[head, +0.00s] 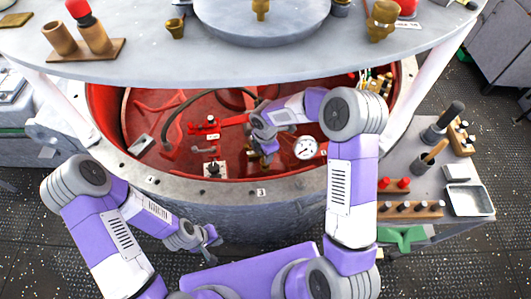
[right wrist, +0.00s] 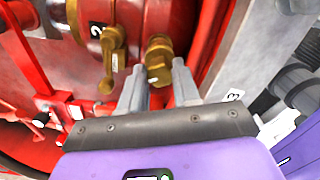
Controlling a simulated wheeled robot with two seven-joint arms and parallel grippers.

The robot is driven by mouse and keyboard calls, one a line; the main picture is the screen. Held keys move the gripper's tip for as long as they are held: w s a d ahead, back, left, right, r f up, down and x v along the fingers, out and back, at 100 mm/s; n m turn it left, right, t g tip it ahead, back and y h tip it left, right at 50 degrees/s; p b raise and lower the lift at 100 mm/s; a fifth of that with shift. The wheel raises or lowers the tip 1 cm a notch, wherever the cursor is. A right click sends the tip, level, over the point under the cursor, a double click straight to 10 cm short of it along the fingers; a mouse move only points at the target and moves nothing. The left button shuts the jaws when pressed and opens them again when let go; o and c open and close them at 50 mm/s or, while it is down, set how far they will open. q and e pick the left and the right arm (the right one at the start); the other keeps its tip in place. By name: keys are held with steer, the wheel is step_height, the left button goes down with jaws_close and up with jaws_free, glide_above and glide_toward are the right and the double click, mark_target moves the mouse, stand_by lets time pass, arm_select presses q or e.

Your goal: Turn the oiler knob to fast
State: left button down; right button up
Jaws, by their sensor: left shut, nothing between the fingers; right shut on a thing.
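In the head view, a dark knob on a light square plate (head: 214,170) sits inside the red-walled round pit, near the front rim. I cannot read its markings or tell whether it is the oiler knob. My right gripper (head: 268,154) reaches into the pit to the right of that plate, apart from it. In the right wrist view my right gripper (right wrist: 159,70) is shut on a brass fitting (right wrist: 158,55), with one finger on each side. A brass lever valve (right wrist: 112,50) is just to its left, by a "2" label. My left gripper (head: 211,238) is shut and empty, outside the rim.
A grey round table top (head: 150,55) overhangs the pit at the back. A pressure gauge (head: 306,148) and red valve parts (head: 205,126) are inside the pit. A side bench (head: 425,185) with tools and a metal tray (head: 468,198) stands at the right.

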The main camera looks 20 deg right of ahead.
steer(key=o, duration=1.1)
steer(key=shift+c, duration=0.2)
step_height(320, 180, up, 8)
steer(key=shift+f+p, duration=0.2)
steer(key=shift+p, duration=0.35)
steer(key=shift+s+f, duration=0.1)
